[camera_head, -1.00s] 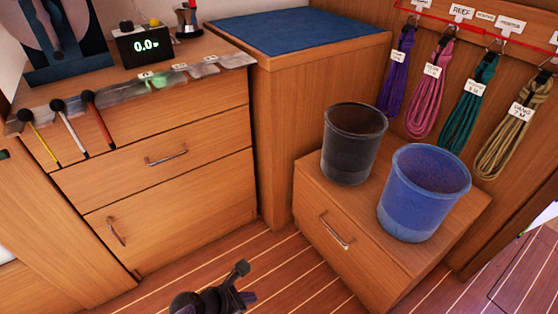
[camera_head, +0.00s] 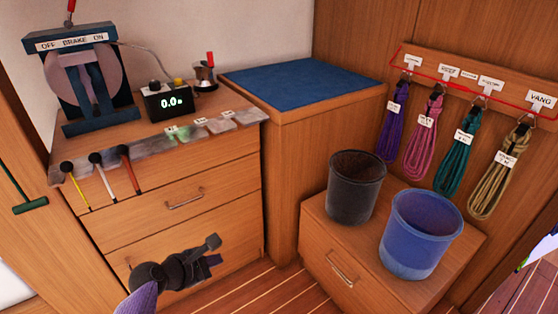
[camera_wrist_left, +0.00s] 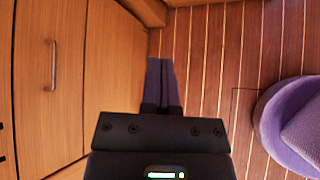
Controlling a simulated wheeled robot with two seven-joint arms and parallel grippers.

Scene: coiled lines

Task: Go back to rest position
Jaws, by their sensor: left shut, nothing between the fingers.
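My left gripper (camera_head: 212,254) shows low in the head view, in front of the lower drawers of the wooden cabinet. It also shows in the left wrist view (camera_wrist_left: 160,70), pointing over the striped floor with its two purple fingers together and nothing between them. It touches nothing that I can see. My right gripper is in neither view.
The wooden cabinet (camera_head: 188,225) stands at the left, with a brake device (camera_head: 85,75) and a display box (camera_head: 168,100) on top. A black bucket (camera_head: 353,190) and a blue bucket (camera_head: 420,235) stand on a low locker. Coiled lines hang on the right wall.

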